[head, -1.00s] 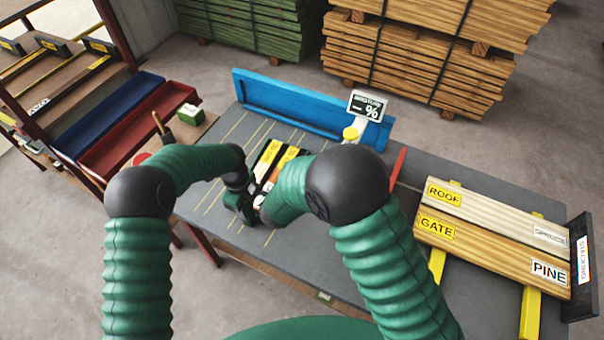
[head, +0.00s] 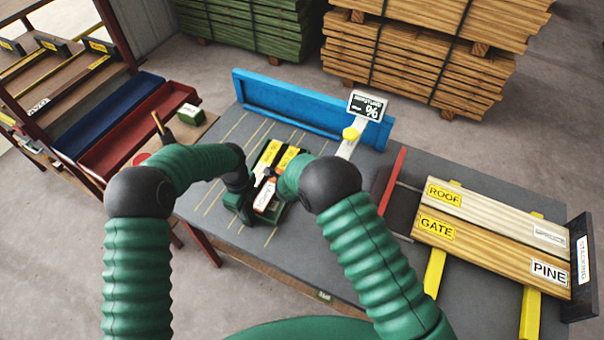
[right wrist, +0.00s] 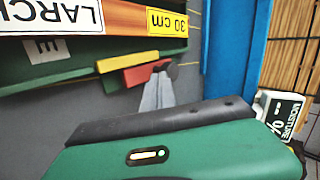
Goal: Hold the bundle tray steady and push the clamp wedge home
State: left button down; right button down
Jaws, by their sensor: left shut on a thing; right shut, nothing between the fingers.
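The green bundle tray (head: 283,209) lies on the grey bench, holding labelled pieces. My left gripper (head: 249,207) is shut at the tray's near-left edge; its exact grip is partly hidden. In the right wrist view, the tray (right wrist: 84,72) fills the upper left with a LARCH-labelled piece in it. A red block (right wrist: 139,75), apparently the clamp wedge, lies beside the tray under a yellow strip (right wrist: 128,60). My right gripper (right wrist: 158,88) is shut and empty, its grey fingertips close to the red block's right end; I cannot tell whether they touch.
A blue raised board (head: 310,117) stands along the bench's back edge, with a moisture display (head: 367,105) at its right end. ROOF and GATE planks (head: 490,225) lie on the right. The bench left of the tray is clear.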

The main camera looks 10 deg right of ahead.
jog(key=shift+w, duration=0.15)
jog(key=shift+w+d, duration=0.5)
jog(key=shift+w, duration=0.25)
jog(key=shift+w+d, duration=0.5)
jog(key=shift+w, duration=0.2)
pick_arm(q)
jog(key=shift+a, duration=0.1)
pick_arm(e)
jog(key=shift+s+a, duration=0.1)
jog(key=shift+s, duration=0.25)
jog(key=s, duration=0.1)
jog(key=s+a, duration=0.1)
jog(key=s, duration=0.1)
jog(key=shift+a+r, duration=0.15)
jog(key=shift+a, duration=0.15)
jog(key=v, duration=1)
jog(key=shift+a, duration=0.1)
